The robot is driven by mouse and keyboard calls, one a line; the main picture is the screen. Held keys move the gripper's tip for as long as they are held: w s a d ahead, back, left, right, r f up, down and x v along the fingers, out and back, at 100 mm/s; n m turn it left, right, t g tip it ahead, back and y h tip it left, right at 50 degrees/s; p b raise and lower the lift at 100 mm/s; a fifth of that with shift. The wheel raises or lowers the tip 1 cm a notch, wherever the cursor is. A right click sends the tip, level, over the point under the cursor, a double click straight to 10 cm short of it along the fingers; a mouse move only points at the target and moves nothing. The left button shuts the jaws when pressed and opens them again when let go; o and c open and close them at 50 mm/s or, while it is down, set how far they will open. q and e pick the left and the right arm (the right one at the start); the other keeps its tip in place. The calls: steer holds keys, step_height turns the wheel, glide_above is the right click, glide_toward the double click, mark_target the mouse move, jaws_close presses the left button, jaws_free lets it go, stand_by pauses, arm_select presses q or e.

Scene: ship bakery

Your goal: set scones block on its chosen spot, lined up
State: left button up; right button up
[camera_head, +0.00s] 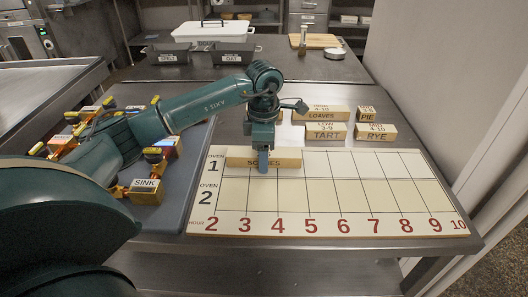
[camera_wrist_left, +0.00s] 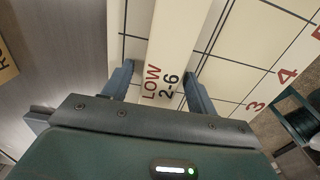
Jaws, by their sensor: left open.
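The scones block (camera_head: 288,160) lies on the white schedule board (camera_head: 400,195) in the upper Oven 1 row. Its left end is near the hour 2 line and its right end near the hour 5 line. My left gripper (camera_head: 263,165) points down over the block's middle and hides part of its name. In the left wrist view, the block (camera_wrist_left: 172,40) with "LOW 2-6" on top runs between the two fingers (camera_wrist_left: 158,88). The fingers are open, with a gap on each side. My right gripper is in neither view.
Blocks for loaves (camera_head: 320,115), tart (camera_head: 325,132), pie (camera_head: 366,114) and rye (camera_head: 375,133) stand behind the board. Brass-coloured pieces, including one labelled SINK (camera_head: 147,191), sit on a dark mat (camera_head: 175,205) at left. The board's right side is clear.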

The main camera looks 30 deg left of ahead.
arm_select(q)
step_height(320, 180, up, 12)
steer(key=shift+r, duration=0.15)
stand_by(0.5)
stand_by(0.4)
